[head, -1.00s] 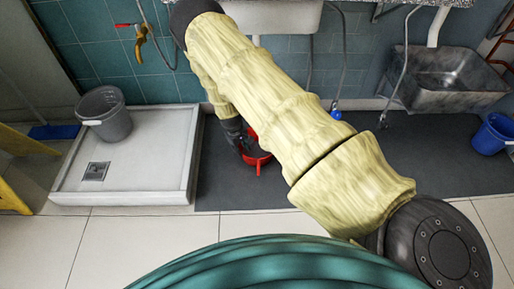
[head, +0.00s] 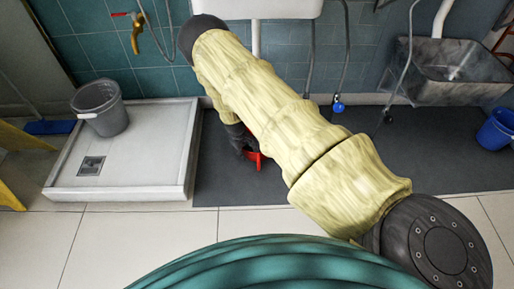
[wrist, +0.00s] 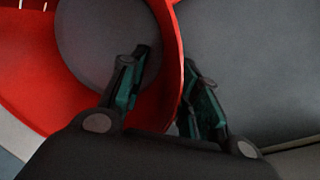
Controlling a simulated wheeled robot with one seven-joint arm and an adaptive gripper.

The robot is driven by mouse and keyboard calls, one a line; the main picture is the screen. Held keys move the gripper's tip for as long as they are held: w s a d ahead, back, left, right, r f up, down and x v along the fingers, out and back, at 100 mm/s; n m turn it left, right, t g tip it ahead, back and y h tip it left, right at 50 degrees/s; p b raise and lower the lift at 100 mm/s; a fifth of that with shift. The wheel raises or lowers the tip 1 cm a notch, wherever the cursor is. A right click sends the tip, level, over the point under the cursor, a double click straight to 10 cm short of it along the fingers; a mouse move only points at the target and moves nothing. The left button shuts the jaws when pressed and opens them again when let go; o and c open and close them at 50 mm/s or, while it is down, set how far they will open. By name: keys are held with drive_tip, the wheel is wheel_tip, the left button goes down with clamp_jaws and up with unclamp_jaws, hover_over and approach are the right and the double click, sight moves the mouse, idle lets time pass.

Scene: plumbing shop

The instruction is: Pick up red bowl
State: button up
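The red bowl (head: 254,161) is on the dark floor mat in the head view, mostly hidden behind my arm and gripper. In the wrist view the bowl (wrist: 28,75) fills the left part, with a round grey area inside it. My gripper (wrist: 166,62) is at the bowl's wall. The left finger is on the inner side and the right finger on the outer side, with the red wall between them. The fingers are apart, and a gap shows between the left finger and the wall. In the head view my gripper (head: 240,140) is small and dark.
A white shower tray (head: 120,190) with a grey bucket (head: 102,108) stands to the left. A metal sink (head: 455,75) and a blue bucket (head: 496,130) are at the right. A tiled wall is behind. The dark mat (head: 225,185) around the bowl is mostly clear.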

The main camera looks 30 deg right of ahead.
drive_tip(key=shift+d+f+b, duration=0.2)
drive_tip(key=shift+f+b, duration=0.15)
drive_tip(key=shift+f, duration=0.9)
drive_tip(key=shift+r, duration=0.1)
clamp_jaws()
drive_tip(key=shift+r, duration=0.1)
